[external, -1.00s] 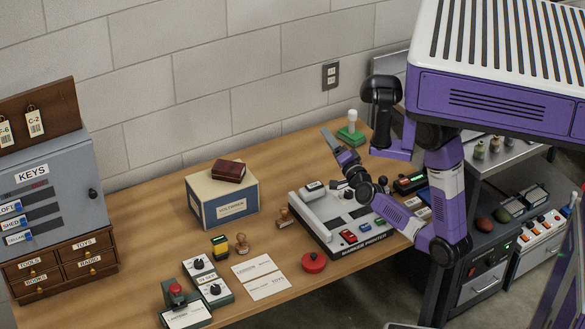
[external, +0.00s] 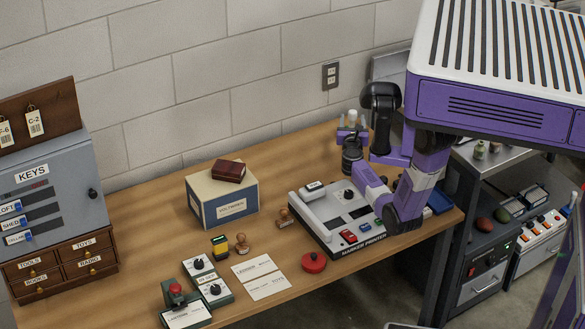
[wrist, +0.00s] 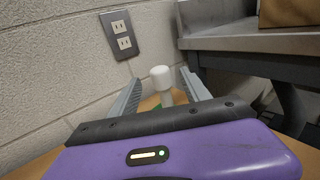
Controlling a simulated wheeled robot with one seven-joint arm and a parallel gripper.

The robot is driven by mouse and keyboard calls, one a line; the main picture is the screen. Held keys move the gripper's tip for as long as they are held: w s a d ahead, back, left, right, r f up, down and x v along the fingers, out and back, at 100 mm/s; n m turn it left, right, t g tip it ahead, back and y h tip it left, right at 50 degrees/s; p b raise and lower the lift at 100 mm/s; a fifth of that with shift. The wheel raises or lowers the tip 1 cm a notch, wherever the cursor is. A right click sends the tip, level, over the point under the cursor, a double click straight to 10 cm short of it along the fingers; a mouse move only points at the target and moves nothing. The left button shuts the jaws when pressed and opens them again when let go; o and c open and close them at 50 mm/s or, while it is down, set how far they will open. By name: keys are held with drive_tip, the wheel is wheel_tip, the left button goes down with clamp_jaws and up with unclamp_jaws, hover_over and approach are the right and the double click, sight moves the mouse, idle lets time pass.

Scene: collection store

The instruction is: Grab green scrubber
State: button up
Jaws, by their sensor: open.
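The green scrubber has a white upright handle with a rounded knob (external: 352,116), at the back right of the table by the wall. Its green base is mostly hidden by my gripper in the external view. In the wrist view the white knob (wrist: 161,76) stands between my two grey fingers, with a sliver of green below it. My gripper (wrist: 161,86) is open, with a finger on either side of the handle and a gap on both sides. In the external view my gripper (external: 352,126) is in front of the scrubber.
A marker printer (external: 318,218) lies under my forearm. A box (external: 210,207) with a brown item on top, stamps and a red round object (external: 314,262) stand to the left. The wall with an outlet (external: 330,76) is close behind. A grey shelf (wrist: 250,42) is at right.

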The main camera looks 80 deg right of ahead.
sight(353, 110)
drive_tip(key=d, duration=0.2)
drive_tip(key=w+d, duration=0.1)
drive_tip(key=d, duration=0.1)
drive_tip(key=d+b, duration=0.1)
drive_tip(key=d, duration=0.2)
drive_tip(key=shift+w+d+f, duration=0.1)
drive_tip(key=shift+w, duration=0.15)
drive_tip(key=shift+c, duration=0.2)
clamp_jaws()
idle(1.0)
